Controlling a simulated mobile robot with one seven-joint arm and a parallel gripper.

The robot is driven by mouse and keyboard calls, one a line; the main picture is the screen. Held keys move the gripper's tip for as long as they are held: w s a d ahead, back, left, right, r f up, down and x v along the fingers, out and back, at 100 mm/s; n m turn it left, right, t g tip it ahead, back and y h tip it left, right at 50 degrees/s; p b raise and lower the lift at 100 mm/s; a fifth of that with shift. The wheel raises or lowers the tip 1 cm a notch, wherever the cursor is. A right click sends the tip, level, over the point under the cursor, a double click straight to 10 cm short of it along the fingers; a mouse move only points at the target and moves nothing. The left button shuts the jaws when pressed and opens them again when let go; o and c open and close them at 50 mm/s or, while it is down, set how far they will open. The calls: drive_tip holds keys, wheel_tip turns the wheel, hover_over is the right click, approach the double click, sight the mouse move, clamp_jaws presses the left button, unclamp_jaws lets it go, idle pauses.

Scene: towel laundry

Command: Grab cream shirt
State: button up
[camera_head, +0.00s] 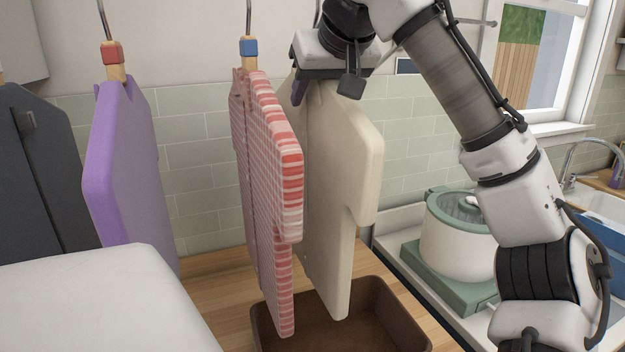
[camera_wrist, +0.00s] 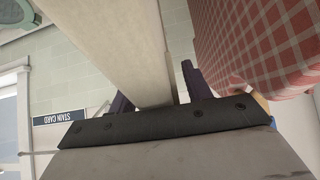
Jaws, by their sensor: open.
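The cream shirt (camera_head: 338,170) hangs behind and to the right of the red checked shirt. Its lower end hangs over the brown bin. My gripper (camera_head: 303,88) is at the top of the cream shirt, near its collar. In the wrist view, the cream shirt (camera_wrist: 120,45) passes between the two dark fingers of my gripper (camera_wrist: 155,88), one on each side. The jaws are open around it. The cream shirt's hanger top is mostly hidden behind my gripper.
The red checked shirt (camera_head: 268,170) hangs close on the left, also near one finger in the wrist view (camera_wrist: 265,45). A purple shirt (camera_head: 120,170) and a dark one (camera_head: 40,175) hang further left. A brown bin (camera_head: 405,325) is below. A pot (camera_head: 458,235) stands right.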

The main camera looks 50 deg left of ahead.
drive_tip(key=shift+c, duration=0.4)
clamp_jaws()
drive_tip(key=shift+r, duration=0.15)
